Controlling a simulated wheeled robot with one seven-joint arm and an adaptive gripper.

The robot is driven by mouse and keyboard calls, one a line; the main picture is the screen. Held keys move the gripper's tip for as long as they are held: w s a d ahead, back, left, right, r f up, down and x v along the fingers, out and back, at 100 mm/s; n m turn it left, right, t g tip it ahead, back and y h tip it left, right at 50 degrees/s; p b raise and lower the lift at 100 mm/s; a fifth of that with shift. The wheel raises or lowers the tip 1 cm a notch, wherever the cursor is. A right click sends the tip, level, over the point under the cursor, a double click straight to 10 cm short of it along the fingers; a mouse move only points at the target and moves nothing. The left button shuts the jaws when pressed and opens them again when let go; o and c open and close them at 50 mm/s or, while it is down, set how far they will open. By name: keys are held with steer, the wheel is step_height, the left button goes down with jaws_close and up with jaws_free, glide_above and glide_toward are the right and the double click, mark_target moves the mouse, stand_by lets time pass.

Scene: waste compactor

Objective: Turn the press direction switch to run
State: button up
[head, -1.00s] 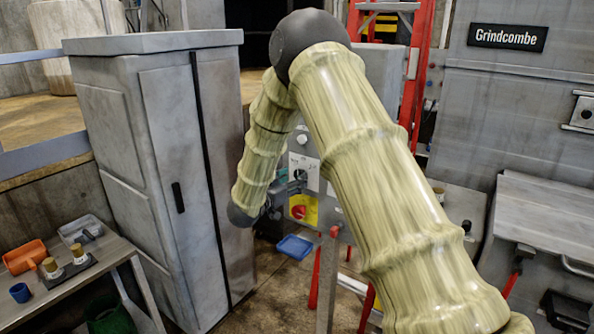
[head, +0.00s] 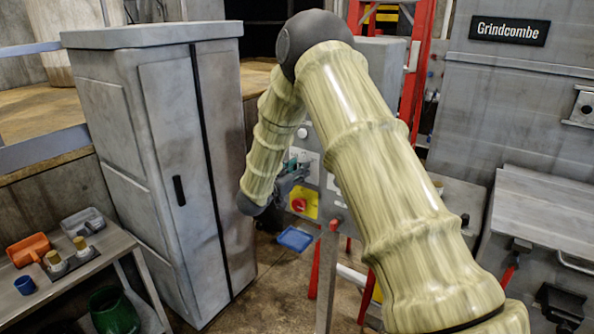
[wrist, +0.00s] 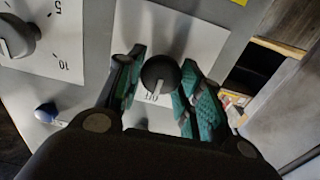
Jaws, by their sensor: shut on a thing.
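The press direction switch is a round black knob (wrist: 160,74) on a white plate (wrist: 183,30) in the wrist view. A white mark shows on its lower edge, over partly hidden lettering that I cannot read. My gripper (wrist: 155,92) has its teal-padded fingers on both sides of the knob and is shut on it. In the head view my gripper (head: 291,178) is at the grey control panel (head: 335,199), covering much of the white plate. The knob itself is hidden there.
A second dial (wrist: 14,38) with numbers sits beside the switch. A red knob on a yellow plate (head: 305,201) lies below my gripper. A tall grey cabinet (head: 160,160) stands close on the left, and a red ladder (head: 419,65) behind.

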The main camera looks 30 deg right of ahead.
steer(key=shift+f+m+b, duration=0.25)
steer(key=shift+m+b, duration=0.05)
steer(key=shift+b, duration=0.6)
steer(key=shift+c, duration=0.2)
steer(key=m+b, duration=0.4)
steer(key=b, duration=0.4)
steer(key=m+b, duration=0.5)
steer(key=b, duration=0.3)
steer(key=shift+s+d, duration=0.1)
steer(key=shift+s, duration=0.1)
steer(key=shift+m+b, duration=0.3)
steer(key=shift+b, duration=0.05)
steer(key=o, duration=1)
steer(key=shift+r, duration=0.1)
